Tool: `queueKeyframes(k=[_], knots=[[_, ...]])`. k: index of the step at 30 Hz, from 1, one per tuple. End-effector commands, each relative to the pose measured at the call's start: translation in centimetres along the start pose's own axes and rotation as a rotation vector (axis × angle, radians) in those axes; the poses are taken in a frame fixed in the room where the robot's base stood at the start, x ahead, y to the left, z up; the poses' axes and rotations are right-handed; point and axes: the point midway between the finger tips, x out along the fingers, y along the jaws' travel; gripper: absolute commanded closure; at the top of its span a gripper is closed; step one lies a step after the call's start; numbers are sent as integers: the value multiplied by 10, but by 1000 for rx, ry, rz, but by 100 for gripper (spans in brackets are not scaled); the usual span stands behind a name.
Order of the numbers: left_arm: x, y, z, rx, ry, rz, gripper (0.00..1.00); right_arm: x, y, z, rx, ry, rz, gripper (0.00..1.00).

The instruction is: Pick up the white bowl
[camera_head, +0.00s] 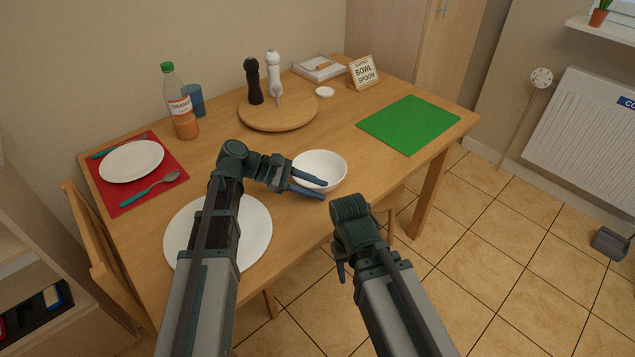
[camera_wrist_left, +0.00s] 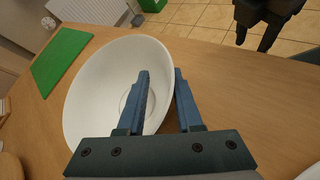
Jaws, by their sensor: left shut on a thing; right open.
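The white bowl (camera_head: 322,165) stands upright on the wooden table near its front edge, in the middle of the head view. My left gripper (camera_head: 322,190) is at the bowl's near side and shut on its rim. In the left wrist view, one blue finger of the left gripper (camera_wrist_left: 160,90) is inside the bowl (camera_wrist_left: 95,85) and the other is outside its wall. The bowl appears to rest on the table. My right gripper (camera_head: 340,268) is off the table's front edge, apart from the bowl; its fingers are mostly hidden in the head view.
A large white plate (camera_head: 255,225) lies left of the bowl, under my left arm. A green mat (camera_head: 408,125) lies to the right. A round board (camera_head: 290,118) with two mills stands behind. A bottle (camera_head: 182,115), blue cup (camera_head: 196,98) and red mat (camera_head: 120,205) are at left.

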Motion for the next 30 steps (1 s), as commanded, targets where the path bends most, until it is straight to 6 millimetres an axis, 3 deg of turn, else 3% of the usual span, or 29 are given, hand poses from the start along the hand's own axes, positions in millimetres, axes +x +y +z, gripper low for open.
queueKeyframes(k=[8, 24, 30], knots=[[-8, 5, 14, -1, 1, -2, 100, -17, 2, 1, 0, 0, 0, 50], [-44, 30, 77, 0, 0, -1, 100, -93, 9, 6, 0, 0, 0, 50], [-48, 33, 83, 0, 0, -1, 100, -100, 10, 6, 0, 0, 0, 50]])
